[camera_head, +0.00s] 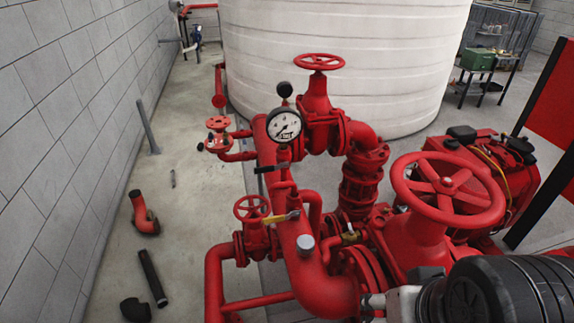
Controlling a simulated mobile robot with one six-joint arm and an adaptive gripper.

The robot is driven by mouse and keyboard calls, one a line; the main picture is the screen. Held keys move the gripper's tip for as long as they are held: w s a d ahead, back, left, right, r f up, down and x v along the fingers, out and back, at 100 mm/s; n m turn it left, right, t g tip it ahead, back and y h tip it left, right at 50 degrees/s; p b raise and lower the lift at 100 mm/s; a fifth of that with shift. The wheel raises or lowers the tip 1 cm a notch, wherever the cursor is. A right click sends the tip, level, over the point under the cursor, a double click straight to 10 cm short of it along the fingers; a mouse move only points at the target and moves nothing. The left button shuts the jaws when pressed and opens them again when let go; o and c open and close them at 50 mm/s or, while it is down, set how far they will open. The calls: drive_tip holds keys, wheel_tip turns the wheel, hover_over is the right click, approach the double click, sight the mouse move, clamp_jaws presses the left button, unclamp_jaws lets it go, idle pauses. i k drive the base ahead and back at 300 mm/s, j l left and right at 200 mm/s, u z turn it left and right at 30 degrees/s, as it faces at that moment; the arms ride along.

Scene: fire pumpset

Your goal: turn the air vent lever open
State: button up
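A yellow lever (281,217) lies roughly level across the red pipe at the middle of the view. A black lever (267,169) sticks out to the left just below the pressure gauge (284,125). A brass valve (351,237) sits on the pipework further right, beside a silver round cap (305,244). No label shows which of these is the air vent lever. My gripper (374,304) is at the bottom right, apart from both levers, its tip near the red flanged pipe. The angle and my dark arm hide most of its fingers, and I see nothing held.
Red handwheels stand around the levers: a large one (448,188) at right, a small one (251,208) at left, another (319,62) behind. A red engine (485,165) is at right. A white tank (345,65) stands behind. Loose pipe pieces (152,277) lie on the left floor.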

sight(270, 220)
drive_tip(key=k+u, duration=0.1)
drive_tip(key=u, duration=0.3)
drive_tip(key=j+u, duration=0.1)
drive_tip(key=u, duration=0.3)
drive_tip(key=k+j+u, duration=0.1)
drive_tip(key=u, duration=0.3)
drive_tip(key=j+u, duration=0.1)
drive_tip(key=u, duration=0.3)
